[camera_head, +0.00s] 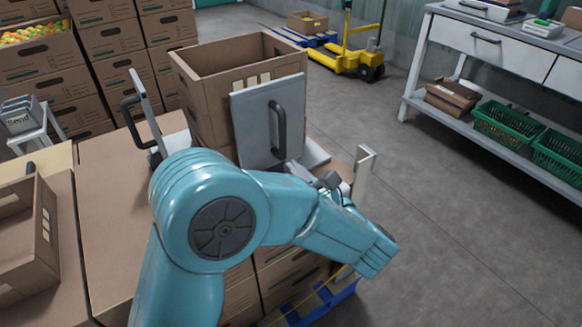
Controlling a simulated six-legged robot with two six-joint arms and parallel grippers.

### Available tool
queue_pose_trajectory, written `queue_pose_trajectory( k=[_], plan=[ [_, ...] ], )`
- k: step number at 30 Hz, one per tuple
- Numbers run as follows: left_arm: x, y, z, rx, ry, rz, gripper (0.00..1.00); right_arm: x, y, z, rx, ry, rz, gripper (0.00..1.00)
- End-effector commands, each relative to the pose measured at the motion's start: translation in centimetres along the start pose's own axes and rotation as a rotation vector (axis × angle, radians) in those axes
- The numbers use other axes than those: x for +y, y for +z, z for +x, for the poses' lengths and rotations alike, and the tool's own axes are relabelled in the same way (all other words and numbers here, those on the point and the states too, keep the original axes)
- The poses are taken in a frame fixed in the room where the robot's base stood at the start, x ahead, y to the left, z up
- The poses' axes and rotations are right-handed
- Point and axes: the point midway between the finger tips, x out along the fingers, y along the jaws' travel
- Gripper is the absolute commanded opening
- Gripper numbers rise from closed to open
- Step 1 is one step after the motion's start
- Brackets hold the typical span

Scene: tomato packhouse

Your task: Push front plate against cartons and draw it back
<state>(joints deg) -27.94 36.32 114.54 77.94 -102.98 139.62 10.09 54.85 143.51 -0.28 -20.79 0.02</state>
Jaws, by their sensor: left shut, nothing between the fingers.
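A grey upright plate (249,103) with a dark handle (277,130) faces me, close in front of an open-topped carton (208,104). I cannot tell whether the plate touches the carton. Part of its flat grey foot (315,154) shows at its right. Another plate (147,103) with a dark handle stands at the carton's left, seen nearly edge-on. My left gripper (331,182) is shut and empty, right of and below the front plate's handle and apart from it. My teal left arm hides the area below the plate. My right gripper is not in view.
A pale upright piece (362,175) stands just right of my gripper. Stacked cartons (109,42) rise behind at the left, and an open carton (28,240) lies at the left edge. A workbench (455,40) stands at the right. The floor between is clear.

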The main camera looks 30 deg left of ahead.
Motion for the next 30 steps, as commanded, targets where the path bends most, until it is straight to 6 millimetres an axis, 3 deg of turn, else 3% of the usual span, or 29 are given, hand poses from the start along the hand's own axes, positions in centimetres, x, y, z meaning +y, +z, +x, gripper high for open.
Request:
queue_pose_trajectory(
  k=[9,15,21,30],
  plan=[
    [0.0,0.0,7.3,0.000,0.005,0.000,0.00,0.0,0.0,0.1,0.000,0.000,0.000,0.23],
    [-0.1,0.0,10.5,0.000,0.003,0.000,0.00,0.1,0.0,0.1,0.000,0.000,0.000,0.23],
    [-0.1,0.0,11.6,0.000,0.001,0.000,0.00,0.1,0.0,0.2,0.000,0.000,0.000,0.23],
    [-0.2,0.0,11.7,0.000,0.000,0.000,0.00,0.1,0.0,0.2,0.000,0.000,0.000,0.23]
  ],
)
